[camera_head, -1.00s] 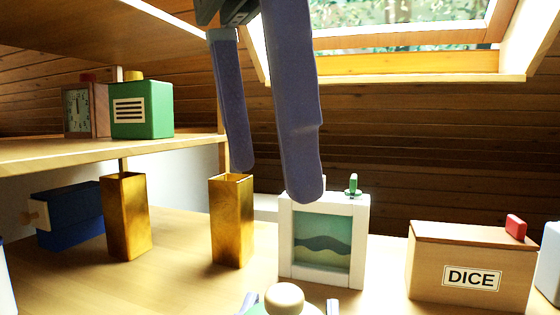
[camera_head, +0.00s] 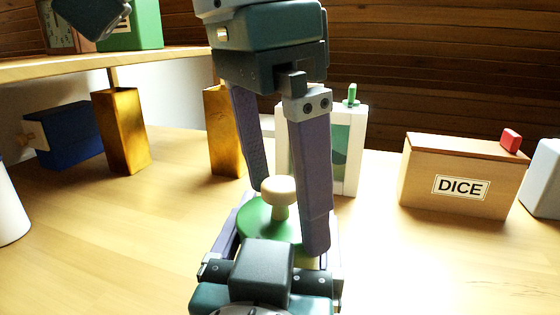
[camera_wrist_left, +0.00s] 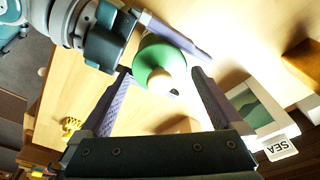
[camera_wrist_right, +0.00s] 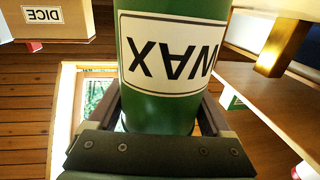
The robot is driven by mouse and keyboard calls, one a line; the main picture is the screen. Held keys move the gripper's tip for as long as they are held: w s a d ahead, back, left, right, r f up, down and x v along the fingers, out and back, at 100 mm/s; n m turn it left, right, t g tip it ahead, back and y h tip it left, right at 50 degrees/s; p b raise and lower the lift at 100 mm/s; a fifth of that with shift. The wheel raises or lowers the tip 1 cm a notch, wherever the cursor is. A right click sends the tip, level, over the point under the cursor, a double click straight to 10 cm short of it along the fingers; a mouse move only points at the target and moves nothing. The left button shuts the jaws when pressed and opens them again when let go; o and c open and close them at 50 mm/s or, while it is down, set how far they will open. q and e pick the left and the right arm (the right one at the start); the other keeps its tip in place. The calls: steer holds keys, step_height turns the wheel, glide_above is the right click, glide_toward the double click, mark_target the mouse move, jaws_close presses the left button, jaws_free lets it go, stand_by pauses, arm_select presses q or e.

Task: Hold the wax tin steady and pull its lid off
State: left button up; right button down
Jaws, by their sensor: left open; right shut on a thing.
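The wax tin (camera_wrist_right: 180,105) is green with a white WAX label, seen close up and upside down in the right wrist view. My right gripper (camera_wrist_right: 162,118) is shut around its body. In the head view the tin's green lid (camera_head: 250,221) has a pale round knob (camera_head: 281,188), and my grippers hide most of the body. My left gripper (camera_head: 288,218) comes down from above, open, with one finger on each side of the knob. The left wrist view shows the lid (camera_wrist_left: 157,55) between the open fingers, with gaps at the sides.
A framed picture (camera_head: 353,150) stands just behind the tin. A DICE box (camera_head: 430,165) is at the right. Two gold posts (camera_head: 122,130) and a blue box (camera_head: 62,135) stand at the left, under a shelf (camera_head: 175,54).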

mark_target(280, 182)
arm_select(q)
steer(key=c, duration=1.3)
steer(key=shift+o, duration=0.2)
steer(key=shift+r, duration=0.25)
steer(key=shift+r, duration=0.9)
steer(key=shift+r, duration=2)
arm_select(e)
jaws_free()
